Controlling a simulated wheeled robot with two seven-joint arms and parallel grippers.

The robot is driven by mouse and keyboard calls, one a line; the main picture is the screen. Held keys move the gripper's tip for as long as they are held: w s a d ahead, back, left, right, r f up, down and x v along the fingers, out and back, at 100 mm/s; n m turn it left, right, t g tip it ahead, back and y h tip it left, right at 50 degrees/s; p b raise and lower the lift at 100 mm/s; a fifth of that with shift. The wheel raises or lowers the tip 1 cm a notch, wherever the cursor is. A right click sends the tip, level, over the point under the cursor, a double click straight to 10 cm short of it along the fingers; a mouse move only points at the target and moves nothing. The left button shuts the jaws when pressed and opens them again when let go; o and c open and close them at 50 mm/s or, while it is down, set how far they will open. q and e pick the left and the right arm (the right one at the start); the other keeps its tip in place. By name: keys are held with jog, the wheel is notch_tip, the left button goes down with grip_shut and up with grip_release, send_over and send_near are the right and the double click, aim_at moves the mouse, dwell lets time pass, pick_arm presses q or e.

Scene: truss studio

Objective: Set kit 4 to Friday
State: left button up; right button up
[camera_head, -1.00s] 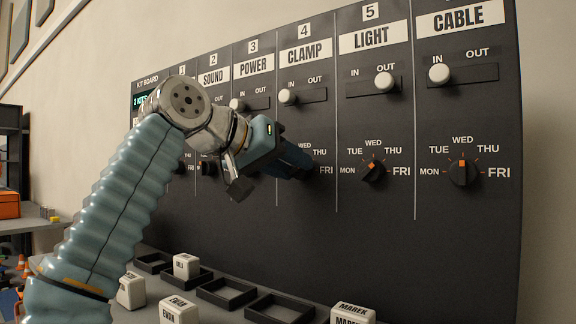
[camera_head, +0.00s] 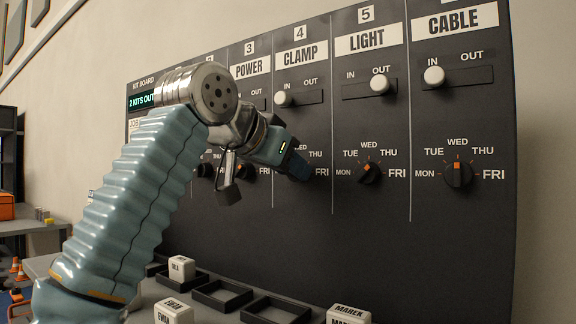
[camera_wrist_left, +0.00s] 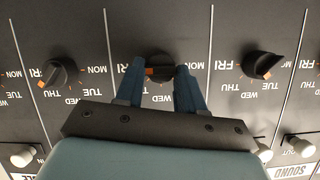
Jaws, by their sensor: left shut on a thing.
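My left gripper (camera_head: 297,166) is at the dial of kit 4, in the CLAMP column of the dark kit board (camera_head: 330,235). In the left wrist view its two blue fingers (camera_wrist_left: 160,88) are shut on the dark kit 4 dial (camera_wrist_left: 158,60), one finger on each side. An orange mark shows on the dial between the fingers, toward the left finger. That wrist view is upside down, with MON to the right of the dial. FRI of kit 4 (camera_head: 322,173) shows right of the gripper in the head view. My right gripper is not in view.
The kit 5 dial (camera_head: 369,172) and kit 6 dial (camera_head: 459,173) stand to the right, clear of the hand. The white CLAMP slider (camera_head: 283,99) is at IN, above the gripper. White name blocks (camera_head: 180,268) and black trays (camera_head: 222,295) lie below.

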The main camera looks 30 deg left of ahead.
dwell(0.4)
pick_arm(q)
jog(key=o, duration=1)
